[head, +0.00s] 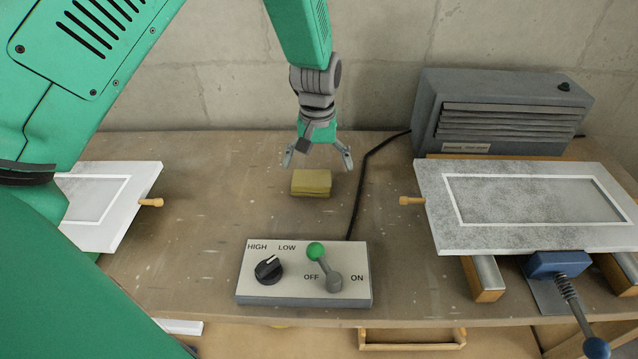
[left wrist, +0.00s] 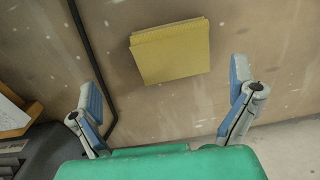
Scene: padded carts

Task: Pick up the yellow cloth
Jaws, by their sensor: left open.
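The yellow cloth (head: 311,182) is a folded, flat block lying on the wooden table, just below my left gripper in the head view. My left gripper (head: 318,160) is open and empty, with its fingers spread above and slightly behind the cloth. In the left wrist view the cloth (left wrist: 170,51) lies on the table beyond and between the two fingertips of the left gripper (left wrist: 164,88). The fingers do not touch it. My right gripper is not in view.
A control box (head: 304,272) with a dial and green-knobbed lever stands in front of the cloth. A black cable (head: 361,190) runs right of it to a grey heater (head: 500,112). Framed panels lie at left (head: 112,205) and right (head: 450,226). Bare tabletop surrounds the cloth.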

